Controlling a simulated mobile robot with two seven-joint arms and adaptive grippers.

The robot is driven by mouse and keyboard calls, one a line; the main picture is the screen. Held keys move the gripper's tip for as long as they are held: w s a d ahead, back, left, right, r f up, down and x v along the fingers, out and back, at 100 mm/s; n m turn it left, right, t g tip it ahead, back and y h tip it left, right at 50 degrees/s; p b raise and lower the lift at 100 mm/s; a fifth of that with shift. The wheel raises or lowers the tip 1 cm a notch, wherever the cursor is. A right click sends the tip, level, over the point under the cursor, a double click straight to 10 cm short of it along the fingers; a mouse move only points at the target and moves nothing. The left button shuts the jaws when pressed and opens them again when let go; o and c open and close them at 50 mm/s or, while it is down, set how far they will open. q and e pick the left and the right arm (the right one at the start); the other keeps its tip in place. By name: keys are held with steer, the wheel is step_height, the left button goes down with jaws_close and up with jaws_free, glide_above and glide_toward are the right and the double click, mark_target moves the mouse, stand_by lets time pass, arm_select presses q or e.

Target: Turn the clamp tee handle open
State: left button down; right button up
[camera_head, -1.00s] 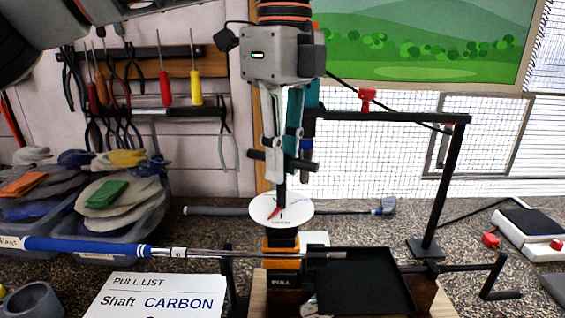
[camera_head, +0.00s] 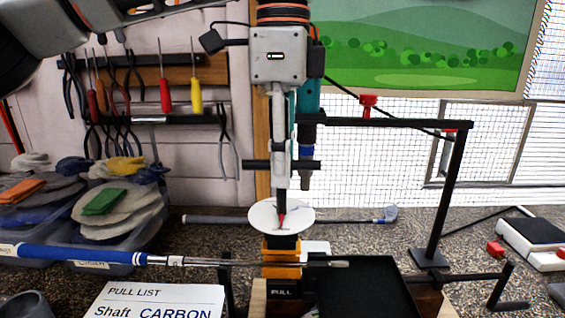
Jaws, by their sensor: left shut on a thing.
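My left gripper (camera_head: 281,180) points straight down and is shut on the black clamp tee handle (camera_head: 255,165), whose crossbar sticks out to both sides of the fingers. The fingers are seen nearly edge-on. Below them the handle's stem meets a white round dial (camera_head: 300,216) with a red pointer. Under the dial is the orange and black clamp (camera_head: 281,252), with a block marked PULL. A golf club with a blue grip (camera_head: 85,256) lies level, its steel shaft (camera_head: 215,262) running to the clamp. My right gripper is not in view.
A teal tool (camera_head: 307,98) hangs close behind the left gripper. A black frame (camera_head: 447,190) and a black tray (camera_head: 365,285) stand to the right. Another club (camera_head: 340,220) lies behind the clamp. Bins of gloves (camera_head: 115,235) and a PULL LIST card (camera_head: 158,300) are at left.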

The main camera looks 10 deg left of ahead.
arm_select(q)
steer(key=c, duration=1.9)
jaws_free()
step_height(320, 180, up, 12)
steer(key=shift+w, duration=0.1)
